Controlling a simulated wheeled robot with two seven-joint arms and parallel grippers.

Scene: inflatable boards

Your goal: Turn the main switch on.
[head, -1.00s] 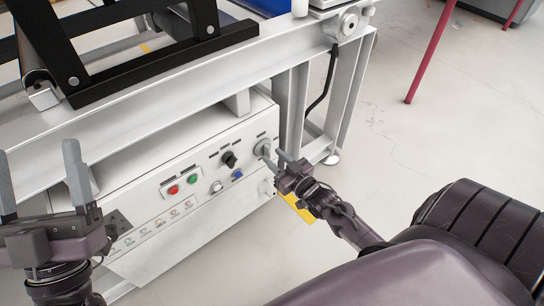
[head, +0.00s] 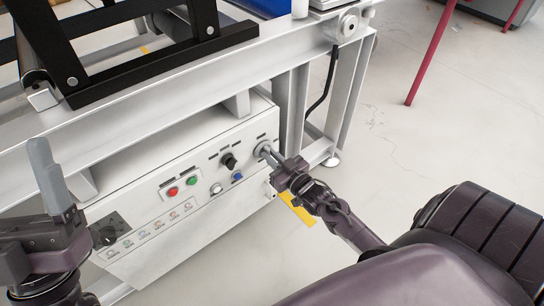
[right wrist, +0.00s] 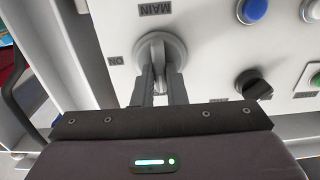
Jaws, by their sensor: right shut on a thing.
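The main switch is a round grey knob (head: 264,149) at the right end of the white control panel (head: 150,250). In the right wrist view the knob (right wrist: 160,52) shows below an upside-down "MAIN" label, with an "ON" label (right wrist: 115,61) to its left. My right gripper (head: 274,157) is shut on the knob's raised handle; its two fingers (right wrist: 157,88) flank the handle, partly hiding it. My left gripper (head: 47,175) is at the left edge, apart from the panel; one finger shows clearly, and its opening cannot be judged.
Red (head: 173,191) and green (head: 192,181) buttons, a black knob (head: 229,160) and a blue button (head: 237,175) sit left of the switch. A grey metal frame (head: 150,75) overhangs the panel. A yellow piece (head: 297,210) lies below my right gripper.

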